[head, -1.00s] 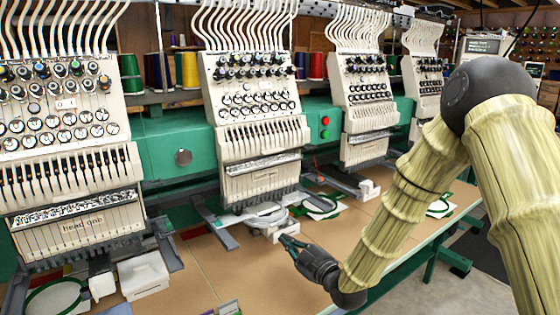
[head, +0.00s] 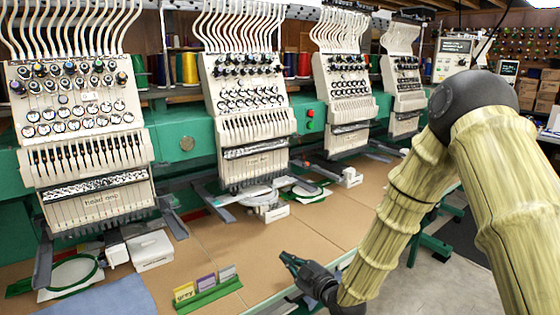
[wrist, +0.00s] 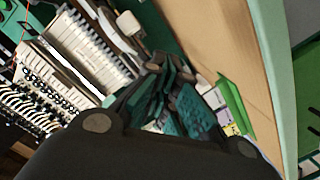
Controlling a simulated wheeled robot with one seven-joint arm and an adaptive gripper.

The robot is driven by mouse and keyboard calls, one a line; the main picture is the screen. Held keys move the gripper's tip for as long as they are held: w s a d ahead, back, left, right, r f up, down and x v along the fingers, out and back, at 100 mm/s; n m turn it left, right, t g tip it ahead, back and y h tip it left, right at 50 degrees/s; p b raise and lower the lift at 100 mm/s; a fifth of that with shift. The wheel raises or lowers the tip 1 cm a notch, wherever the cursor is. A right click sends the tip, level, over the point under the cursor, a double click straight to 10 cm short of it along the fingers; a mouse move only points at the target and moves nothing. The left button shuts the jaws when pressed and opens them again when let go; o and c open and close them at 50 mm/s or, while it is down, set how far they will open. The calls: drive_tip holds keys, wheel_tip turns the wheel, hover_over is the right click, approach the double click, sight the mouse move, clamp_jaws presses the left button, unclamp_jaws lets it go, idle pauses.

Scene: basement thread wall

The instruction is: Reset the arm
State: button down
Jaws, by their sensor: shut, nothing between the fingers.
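My gripper (head: 291,262) is in the lower middle of the head view, at the end of my yellowish ribbed arm. It hangs above the brown table (head: 325,228) of the embroidery machine. Its dark teal fingers are together and hold nothing. In the wrist view, my gripper (wrist: 172,100) fills the middle, with the table (wrist: 225,40) beyond it at the upper right.
Several embroidery heads (head: 250,125) stand in a row along the green beam. A green holder with labelled cards (head: 208,290) sits on the table left of my gripper. A white box (head: 150,250) and blue cloth (head: 112,298) lie farther left. The table's middle is bare.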

drive_tip(key=s+d+f+m+g+h, duration=0.2)
drive_tip(key=s+d+f+m, duration=0.1)
drive_tip(key=s+f, duration=0.45)
drive_tip(key=s+d+f+m+g+h, duration=0.25)
drive_tip(key=s+f, duration=0.35)
drive_tip(key=f, duration=0.3)
drive_tip(key=s+d+f+m+g+h, duration=0.1)
drive_tip(key=s+d+f+m+g, duration=0.2)
drive_tip(key=s+f, duration=0.5)
drive_tip(key=s+d+f+m+g+h, duration=0.1)
drive_tip(key=s+d+f+m+g, duration=0.1)
drive_tip(key=s, duration=0.6)
drive_tip(key=s+d+f+m+g+h, duration=0.1)
drive_tip(key=s+d+f, duration=0.3)
drive_tip(key=s, duration=0.5)
drive_tip(key=s+d+f+m+g+h, duration=0.1)
drive_tip(key=s+d+f+m+g, duration=0.2)
drive_tip(key=s, duration=0.6)
drive_tip(key=shift+d+f+h, duration=0.35)
drive_tip(key=shift+d+f, duration=0.05)
drive_tip(key=shift+d, duration=0.6)
drive_tip(key=shift+m, duration=0.25)
